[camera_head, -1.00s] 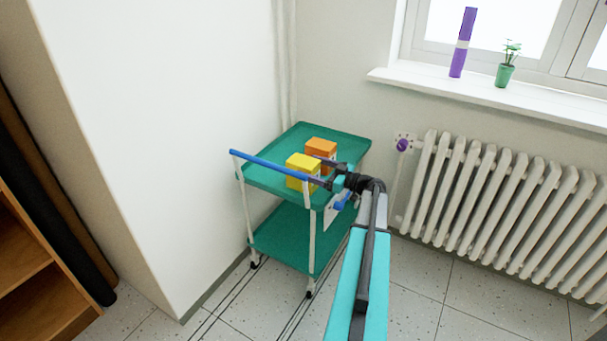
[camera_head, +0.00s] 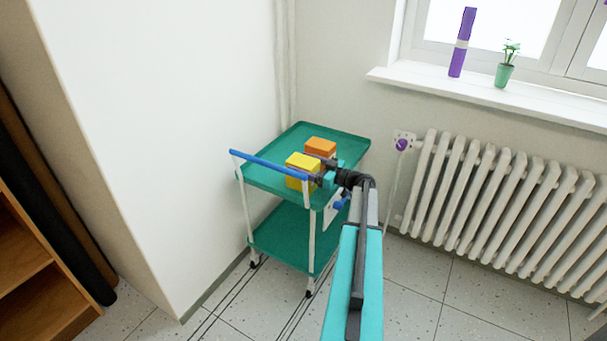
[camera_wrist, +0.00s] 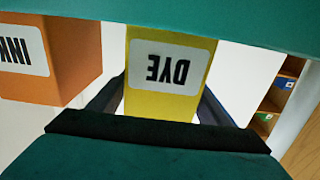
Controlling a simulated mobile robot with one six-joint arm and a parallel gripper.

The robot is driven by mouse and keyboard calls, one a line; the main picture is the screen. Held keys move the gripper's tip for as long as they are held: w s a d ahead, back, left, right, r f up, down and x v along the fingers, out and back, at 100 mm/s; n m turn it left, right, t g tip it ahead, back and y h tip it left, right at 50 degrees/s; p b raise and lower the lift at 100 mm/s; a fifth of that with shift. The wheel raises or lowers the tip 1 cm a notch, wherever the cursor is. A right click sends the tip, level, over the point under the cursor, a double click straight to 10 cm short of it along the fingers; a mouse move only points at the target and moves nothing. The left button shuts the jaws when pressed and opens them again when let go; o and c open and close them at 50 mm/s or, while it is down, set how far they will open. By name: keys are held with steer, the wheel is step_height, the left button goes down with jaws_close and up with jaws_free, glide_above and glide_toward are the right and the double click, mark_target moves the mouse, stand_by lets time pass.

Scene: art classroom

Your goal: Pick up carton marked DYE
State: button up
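The yellow carton marked DYE (camera_head: 302,166) stands on the top tray of a teal cart, near its front. In the wrist view the same carton (camera_wrist: 165,105) appears upside down, its white DYE label facing my gripper. My gripper (camera_head: 319,172) is at the carton's right side in the head view. In the wrist view its dark fingers flank the carton, one on each side, and look open. I cannot tell whether they touch it; the fingertips are partly hidden.
An orange carton marked INK (camera_wrist: 60,62) stands close beside the yellow one, and also shows in the head view (camera_head: 320,147). The teal cart (camera_head: 345,138) has a blue handle (camera_head: 265,163) at the left. A wall is behind it and a radiator (camera_head: 500,210) to the right.

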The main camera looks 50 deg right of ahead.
steer(key=shift+r, duration=0.1)
steer(key=c, duration=1.2)
steer(key=shift+r, duration=5)
